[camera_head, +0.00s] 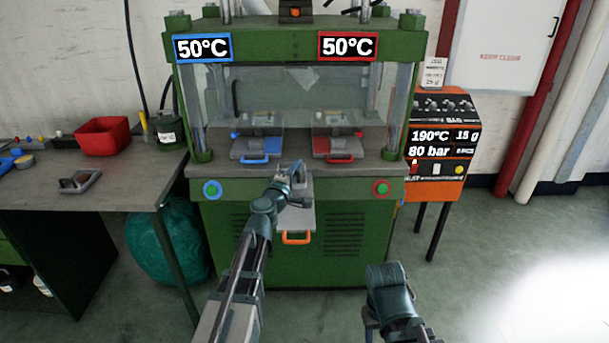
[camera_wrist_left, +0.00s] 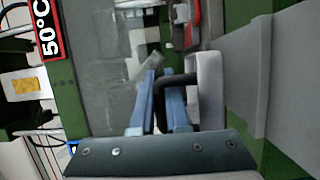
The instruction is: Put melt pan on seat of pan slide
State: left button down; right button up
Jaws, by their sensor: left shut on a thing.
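My left gripper (camera_head: 298,174) is in front of the press, above the pan slide. In the left wrist view its blue fingers (camera_wrist_left: 164,100) are shut on the dark handle of the melt pan (camera_wrist_left: 210,92), a light grey block. In the head view the melt pan (camera_head: 300,190) is partly hidden by the gripper. The pan slide (camera_head: 304,217) is a grey plate with an orange handle, out at the press front below the pan. Its seat is largely hidden, and I cannot tell whether the pan touches it. The end of my right arm (camera_head: 390,290) is low at right; its fingers are not clear.
The green press (camera_head: 340,225) holds a blue-handled mould (camera_head: 258,148) and a red-handled mould (camera_head: 335,146). An orange control unit (camera_head: 440,150) stands at right. A table (camera_head: 120,190) at left bears a red bin (camera_head: 103,137) and a grey handled item (camera_head: 80,181). The floor at right is clear.

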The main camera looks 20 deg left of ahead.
aim_at(302, 178)
pick_arm(q)
jog(key=shift+w+d, duration=0.1)
jog(key=shift+w, duration=0.25)
jog(key=shift+w+d+f+b, duration=0.3)
jog(key=shift+w+f+b, duration=0.05)
jog(key=shift+w, duration=0.15)
jog(key=shift+w+d+f+b, duration=0.25)
jog(key=shift+w+f+b, duration=0.1)
jog(key=shift+w, duration=0.1)
jog(key=f+b, duration=0.2)
jog(key=shift+s+a+f, duration=0.15)
jog(key=shift+a+f, duration=0.05)
jog(key=shift+f, duration=0.1)
jog(key=shift+r, duration=0.1)
jog(key=c, duration=0.9)
grip_release()
